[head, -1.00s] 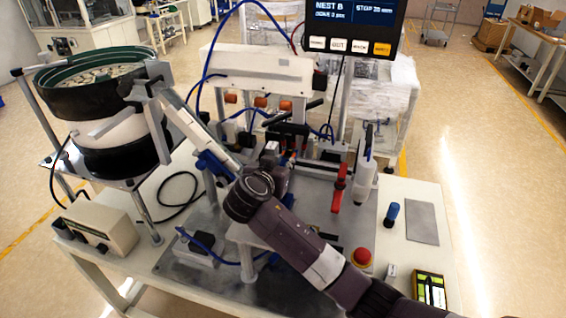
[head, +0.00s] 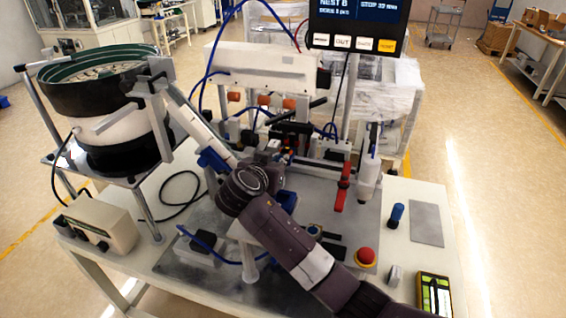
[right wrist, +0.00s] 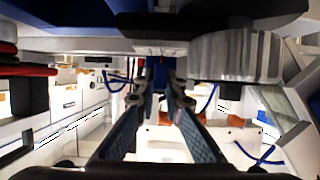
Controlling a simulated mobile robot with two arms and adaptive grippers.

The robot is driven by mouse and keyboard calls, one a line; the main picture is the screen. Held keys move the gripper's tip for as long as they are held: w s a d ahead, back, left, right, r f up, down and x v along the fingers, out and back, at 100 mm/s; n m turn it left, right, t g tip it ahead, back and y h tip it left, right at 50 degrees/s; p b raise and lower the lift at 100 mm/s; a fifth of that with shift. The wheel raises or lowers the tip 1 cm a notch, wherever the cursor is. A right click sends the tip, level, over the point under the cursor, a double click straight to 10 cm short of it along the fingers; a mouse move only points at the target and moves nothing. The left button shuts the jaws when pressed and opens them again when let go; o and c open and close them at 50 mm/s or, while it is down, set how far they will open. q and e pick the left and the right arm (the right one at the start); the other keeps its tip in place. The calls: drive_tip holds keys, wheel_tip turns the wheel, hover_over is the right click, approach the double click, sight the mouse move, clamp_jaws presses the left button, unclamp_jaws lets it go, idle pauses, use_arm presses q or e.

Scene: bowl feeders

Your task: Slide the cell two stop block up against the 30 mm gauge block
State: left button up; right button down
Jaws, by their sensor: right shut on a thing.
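My right gripper (head: 264,158) is over the middle of the feeder bench, at the linear track, with its arm coming in from the lower right. In the right wrist view its two fingers (right wrist: 158,98) converge on a small dark blue piece (right wrist: 157,73). This looks like the stop block, but the fingers cover much of it. I cannot pick out the 30 mm gauge block for sure, nor tell whether the two touch. My left gripper is not in view.
The bowl feeder (head: 100,85) stands at the left, above a beige control box (head: 105,225). A display (head: 357,22) rises behind the track. A red lever (head: 342,188), red emergency button (head: 365,257) and blue-handled tool (head: 396,213) are to the right. A grey pad (head: 427,223) lies there.

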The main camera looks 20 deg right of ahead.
drive_tip(key=c, duration=2)
unclamp_jaws()
drive_tip(key=shift+w+a, duration=0.15)
drive_tip(key=shift+a, duration=0.1)
drive_tip(key=v, duration=1.2)
drive_tip(key=shift+a, duration=0.1)
